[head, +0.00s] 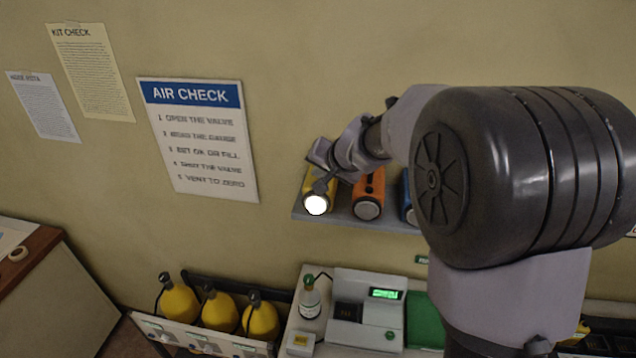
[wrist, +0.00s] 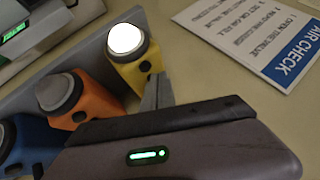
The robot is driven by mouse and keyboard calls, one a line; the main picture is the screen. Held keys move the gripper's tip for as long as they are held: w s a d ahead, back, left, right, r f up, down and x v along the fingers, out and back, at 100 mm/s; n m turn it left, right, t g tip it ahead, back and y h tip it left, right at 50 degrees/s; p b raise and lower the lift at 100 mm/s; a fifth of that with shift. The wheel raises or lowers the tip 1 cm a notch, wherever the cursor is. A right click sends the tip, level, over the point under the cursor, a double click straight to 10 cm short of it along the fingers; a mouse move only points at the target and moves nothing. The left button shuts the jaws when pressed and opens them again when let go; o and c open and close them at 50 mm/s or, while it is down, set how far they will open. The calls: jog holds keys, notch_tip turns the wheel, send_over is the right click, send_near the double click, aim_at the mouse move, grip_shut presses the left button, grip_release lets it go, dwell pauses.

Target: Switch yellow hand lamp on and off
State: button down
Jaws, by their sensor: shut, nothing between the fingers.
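The yellow hand lamp (head: 314,194) lies at the left end of a grey wall shelf, and its round front glows white. It also shows in the wrist view (wrist: 139,68), with its lens lit. My gripper (head: 322,186) is shut and empty, with its tip at the top of the yellow lamp. In the wrist view the finger (wrist: 157,92) reaches up beside the lamp's yellow body. I cannot tell whether it touches the lamp.
An orange lamp (head: 368,194) and a blue lamp (head: 408,200) sit to the right on the same shelf (head: 340,217), both unlit. An AIR CHECK sign (head: 200,140) hangs left of it. Below are yellow cylinders (head: 218,311) and a console with a green display (head: 385,294).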

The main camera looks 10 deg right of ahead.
dwell(0.7)
jog(key=shift+f+b, duration=0.4)
jog(key=shift+b, duration=0.2)
jog(key=shift+f+b, duration=0.45)
jog(key=shift+b, duration=0.1)
dwell(0.3)
jog(key=shift+r, duration=0.15)
jog(key=shift+r+p, duration=0.65)
jog(key=shift+r, duration=0.05)
notch_tip(320, 180, up, 5)
jog(key=p, duration=0.4)
dwell(0.4)
